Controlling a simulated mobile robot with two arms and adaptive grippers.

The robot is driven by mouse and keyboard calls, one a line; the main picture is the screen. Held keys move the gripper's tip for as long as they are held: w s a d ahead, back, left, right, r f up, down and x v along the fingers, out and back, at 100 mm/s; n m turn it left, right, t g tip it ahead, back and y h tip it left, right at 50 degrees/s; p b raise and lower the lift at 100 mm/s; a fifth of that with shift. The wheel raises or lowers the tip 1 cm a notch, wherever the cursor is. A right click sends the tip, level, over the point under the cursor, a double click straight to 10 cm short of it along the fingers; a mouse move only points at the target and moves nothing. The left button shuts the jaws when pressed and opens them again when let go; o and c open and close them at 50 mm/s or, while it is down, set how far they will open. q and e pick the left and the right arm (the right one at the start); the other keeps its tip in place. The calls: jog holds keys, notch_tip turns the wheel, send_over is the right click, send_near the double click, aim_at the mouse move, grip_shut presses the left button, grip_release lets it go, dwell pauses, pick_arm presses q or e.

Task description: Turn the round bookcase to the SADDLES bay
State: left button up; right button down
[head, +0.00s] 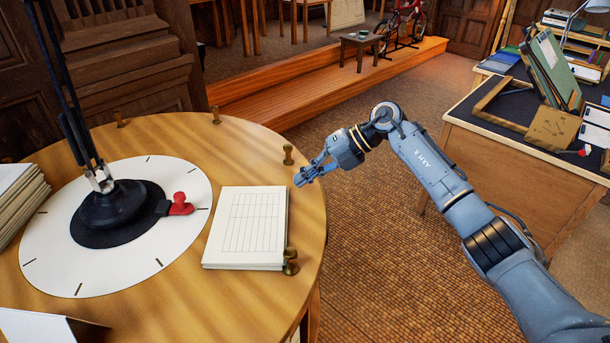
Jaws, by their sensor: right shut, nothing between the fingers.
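The round bookcase (262,138) shows as a round wooden top at the left, with short brass pegs along its edge. A white dial disc (55,245) with black tick marks lies on it. A red pointer-like piece (181,205) sits on the disc beside a black lamp base (112,207). I see no bay lettering; the sides below the top are mostly hidden. My right gripper (304,176) is shut and empty at the right edge of the top, close to a brass peg (288,155). I cannot tell whether it touches. My left gripper is out of view.
A ruled pad (247,228) lies on the top near another brass peg (290,262). A paper stack (18,200) is at the left. A desk (520,160) with boards stands at the right. The carpet between is clear; a wooden step (330,78) runs behind.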

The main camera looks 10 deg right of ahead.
notch_tip(320, 180, up, 7)
jog(key=p, duration=0.4)
